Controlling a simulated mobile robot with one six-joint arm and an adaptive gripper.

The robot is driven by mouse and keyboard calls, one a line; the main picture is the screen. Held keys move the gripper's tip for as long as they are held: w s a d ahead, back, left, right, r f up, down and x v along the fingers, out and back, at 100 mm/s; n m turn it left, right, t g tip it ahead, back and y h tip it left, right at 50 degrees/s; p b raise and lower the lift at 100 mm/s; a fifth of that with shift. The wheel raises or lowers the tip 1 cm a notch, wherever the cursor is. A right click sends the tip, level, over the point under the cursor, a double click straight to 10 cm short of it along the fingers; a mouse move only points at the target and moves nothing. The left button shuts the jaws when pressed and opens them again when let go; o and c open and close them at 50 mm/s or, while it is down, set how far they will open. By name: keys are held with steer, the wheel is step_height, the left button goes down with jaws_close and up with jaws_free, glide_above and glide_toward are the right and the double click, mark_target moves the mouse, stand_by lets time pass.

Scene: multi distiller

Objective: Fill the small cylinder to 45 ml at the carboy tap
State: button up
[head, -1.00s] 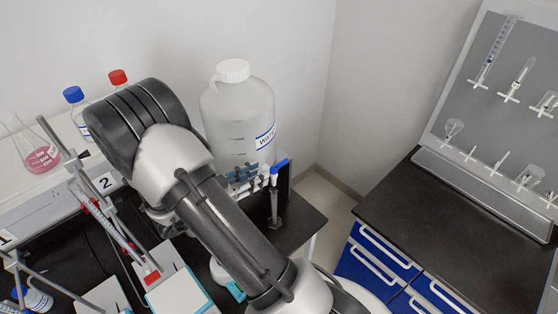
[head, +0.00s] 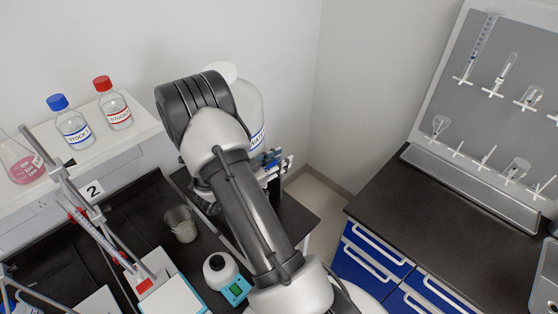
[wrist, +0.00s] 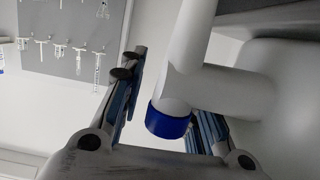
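The white carboy (head: 250,105) stands behind my arm, which hides much of its body. My gripper (head: 272,160) is at the carboy's lower front, near the tap, with its blue-padded fingers partly visible. In the wrist view, the white tap (wrist: 222,95) with a blue end piece (wrist: 168,122) fills the right of the picture. The fingers of my gripper (wrist: 165,92) are apart, with the blue end piece showing between them; I cannot tell whether they touch it.
A beaker (head: 181,224) and a teal device (head: 235,290) stand left of my arm. Stock bottles with blue (head: 72,125) and red (head: 115,108) caps stand on the shelf. At right are a dark bench (head: 440,225) and a glassware pegboard (head: 500,100).

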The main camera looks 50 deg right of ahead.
jaws_close()
stand_by(0.3)
stand_by(0.3)
steer(key=shift+s+a+r+m+g+y, duration=0.1)
steer(key=shift+s+m+g+y, duration=0.15)
steer(key=shift+m+g, duration=0.45)
steer(key=shift+s+a+m+g+y, duration=0.15)
steer(key=shift+s+m+g, duration=0.3)
steer(key=shift+g, duration=0.4)
steer(key=shift+s+a+r+m+g+y, duration=0.1)
steer(key=shift+s+m+g+y, duration=0.15)
steer(key=shift+m+g, duration=0.45)
